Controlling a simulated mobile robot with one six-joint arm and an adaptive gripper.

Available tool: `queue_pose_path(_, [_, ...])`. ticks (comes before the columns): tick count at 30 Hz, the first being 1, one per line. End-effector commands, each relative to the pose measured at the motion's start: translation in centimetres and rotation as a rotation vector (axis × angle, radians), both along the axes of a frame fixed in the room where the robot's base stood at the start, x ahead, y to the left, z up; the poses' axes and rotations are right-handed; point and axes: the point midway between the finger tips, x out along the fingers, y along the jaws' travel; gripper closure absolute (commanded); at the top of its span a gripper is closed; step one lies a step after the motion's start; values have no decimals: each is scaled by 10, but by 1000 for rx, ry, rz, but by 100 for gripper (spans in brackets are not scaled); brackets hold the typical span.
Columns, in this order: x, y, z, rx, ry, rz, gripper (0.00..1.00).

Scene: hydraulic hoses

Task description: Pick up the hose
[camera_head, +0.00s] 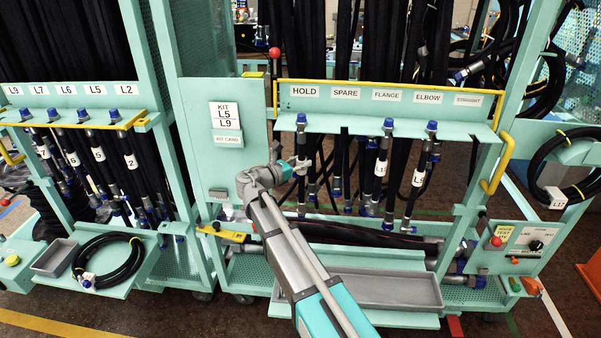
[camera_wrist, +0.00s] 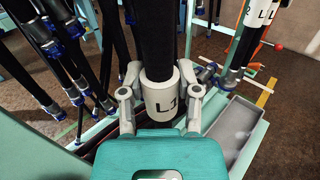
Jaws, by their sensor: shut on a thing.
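The hose (camera_wrist: 159,45) in my gripper is black, with a white collar (camera_wrist: 160,98) whose lettering begins with L and looks like L1. My gripper (camera_wrist: 160,82) has a finger on each side of this collar and is closed on it. In the head view my gripper (camera_head: 296,167) is below the HOLD label, around a hose hanging there. That hose's blue-capped top (camera_head: 301,119) sits at the rack's front edge.
Other tagged hoses (camera_head: 381,165) hang to the right under the FLANGE and ELBOW labels. A grey tray (camera_head: 385,290) lies low in front. A yellow rail (camera_head: 390,86) runs above the slots. Another rack of hoses (camera_head: 97,155) stands at left, with a coiled hose (camera_head: 110,262) below.

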Motion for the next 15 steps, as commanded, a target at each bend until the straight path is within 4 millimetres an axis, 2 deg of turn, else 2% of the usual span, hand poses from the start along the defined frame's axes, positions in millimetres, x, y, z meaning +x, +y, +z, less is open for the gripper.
queue_pose_path(15, [0, 0, 3, -1, -1, 0, 100])
